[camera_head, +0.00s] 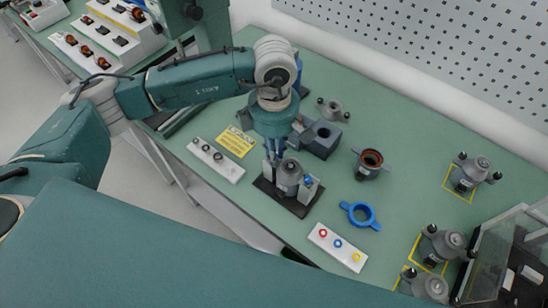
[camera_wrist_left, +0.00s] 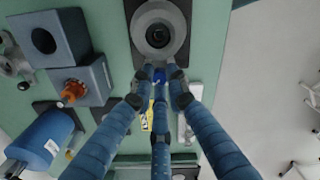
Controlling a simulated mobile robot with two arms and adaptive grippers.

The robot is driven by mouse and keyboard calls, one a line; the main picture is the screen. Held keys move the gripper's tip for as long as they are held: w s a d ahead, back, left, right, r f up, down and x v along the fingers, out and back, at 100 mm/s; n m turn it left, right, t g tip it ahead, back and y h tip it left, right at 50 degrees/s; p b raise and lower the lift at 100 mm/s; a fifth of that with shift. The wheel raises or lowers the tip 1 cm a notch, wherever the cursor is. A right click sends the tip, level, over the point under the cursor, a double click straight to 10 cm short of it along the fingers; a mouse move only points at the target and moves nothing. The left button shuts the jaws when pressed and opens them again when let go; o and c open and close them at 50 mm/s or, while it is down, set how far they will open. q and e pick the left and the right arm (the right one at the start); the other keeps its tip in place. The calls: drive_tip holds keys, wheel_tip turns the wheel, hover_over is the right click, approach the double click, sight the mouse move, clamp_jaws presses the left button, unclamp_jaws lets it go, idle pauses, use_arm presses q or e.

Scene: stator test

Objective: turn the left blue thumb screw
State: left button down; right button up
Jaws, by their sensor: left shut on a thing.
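A grey cylindrical part (camera_head: 289,173) sits upright in a fixture on a black base plate (camera_head: 297,208); its round top also shows in the left wrist view (camera_wrist_left: 158,32). A blue thumb screw (camera_head: 308,181) is on the fixture's right post. My left gripper (camera_head: 274,158) points down at the fixture's left post and covers it in the head view. In the left wrist view its three fingers (camera_wrist_left: 160,84) are shut around the left blue thumb screw (camera_wrist_left: 159,75), just beside the grey part. Only a little of that screw shows between the fingertips. My right gripper is not in view.
A white strip with rings (camera_head: 216,160) lies to the left. A blue ring (camera_head: 361,214) and a white button strip (camera_head: 337,247) lie to the right. The green bench is clear between them.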

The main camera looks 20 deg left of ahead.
use_arm(q)
drive_tip(key=shift+f+m+b, duration=0.15)
drive_tip(key=shift+m+b, duration=0.65)
drive_tip(key=shift+b, duration=0.4)
drive_tip(key=shift+m+b, duration=0.5)
drive_tip(key=shift+r, duration=0.2)
drive_tip(key=c, duration=1.7)
unclamp_jaws()
wheel_tip(320, 180, up, 12)
